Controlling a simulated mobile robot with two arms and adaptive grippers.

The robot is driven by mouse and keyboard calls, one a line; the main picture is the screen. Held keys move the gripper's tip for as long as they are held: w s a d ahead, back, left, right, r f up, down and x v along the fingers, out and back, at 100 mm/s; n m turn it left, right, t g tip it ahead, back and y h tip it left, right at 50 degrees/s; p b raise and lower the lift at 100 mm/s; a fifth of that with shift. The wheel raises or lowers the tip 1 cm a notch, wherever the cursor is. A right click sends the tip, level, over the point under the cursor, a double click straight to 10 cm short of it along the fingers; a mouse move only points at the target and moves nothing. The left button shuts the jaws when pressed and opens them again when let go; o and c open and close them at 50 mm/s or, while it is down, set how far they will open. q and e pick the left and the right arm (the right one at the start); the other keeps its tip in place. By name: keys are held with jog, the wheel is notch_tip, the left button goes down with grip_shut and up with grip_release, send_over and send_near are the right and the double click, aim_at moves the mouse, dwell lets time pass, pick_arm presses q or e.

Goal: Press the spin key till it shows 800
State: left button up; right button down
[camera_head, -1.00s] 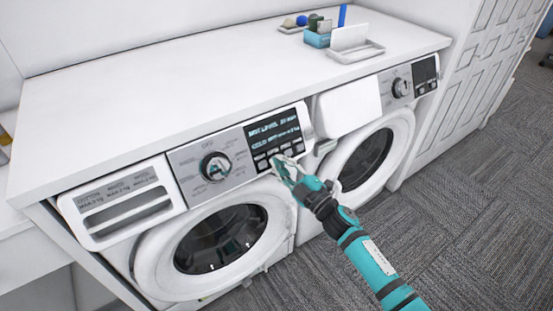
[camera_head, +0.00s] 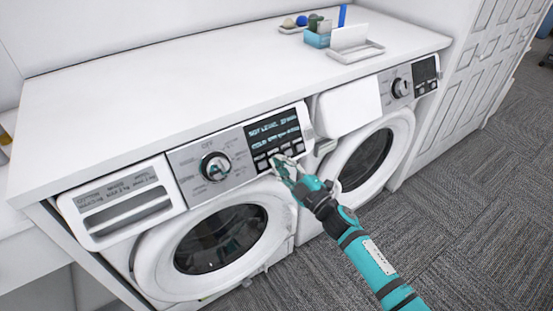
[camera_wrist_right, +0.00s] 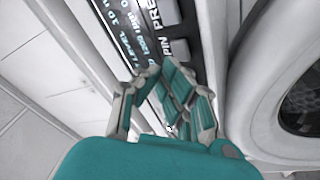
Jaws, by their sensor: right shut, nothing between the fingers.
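The left washing machine (camera_head: 150,262) has a control panel with a round knob (camera_head: 215,167) and a dark display (camera_head: 273,131) with pale text, too small to read surely in the head view. A row of keys (camera_head: 262,163) runs below the display. In the right wrist view the panel (camera_wrist_right: 130,35) appears sideways, with a key labelled "SPIN" (camera_wrist_right: 180,50) close ahead of the fingers. My right gripper (camera_head: 277,160) is shut and empty, its tips at the key row; they hide part of it, and I cannot tell whether they touch a key. My left gripper is not in view.
A second machine (camera_head: 375,150) stands to the right. The white countertop (camera_head: 190,90) above is mostly clear, with a blue box (camera_head: 317,39) and a white tray (camera_head: 357,52) at the back right. Grey carpet (camera_head: 460,200) is open in front.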

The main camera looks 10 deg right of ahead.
jog(key=shift+w+a+f, duration=0.15)
jog(key=shift+w, duration=0.2)
jog(key=shift+w+a+f+b, duration=0.15)
jog(key=shift+w+b, duration=0.1)
jog(key=shift+b, duration=0.15)
dwell(0.4)
jog(key=shift+s, duration=0.1)
dwell(0.3)
jog(key=shift+s+d+r+p, duration=0.3)
jog(key=shift+s+r+p, duration=0.05)
jog(key=shift+s+p, duration=0.25)
jog(key=s+p, duration=0.1)
jog(key=s+d+r+p, duration=0.1)
jog(key=s+r+p, duration=0.1)
jog(key=s, duration=0.1)
jog(key=shift+d+r, duration=0.1)
jog(key=shift+d, duration=0.15)
dwell(1.4)
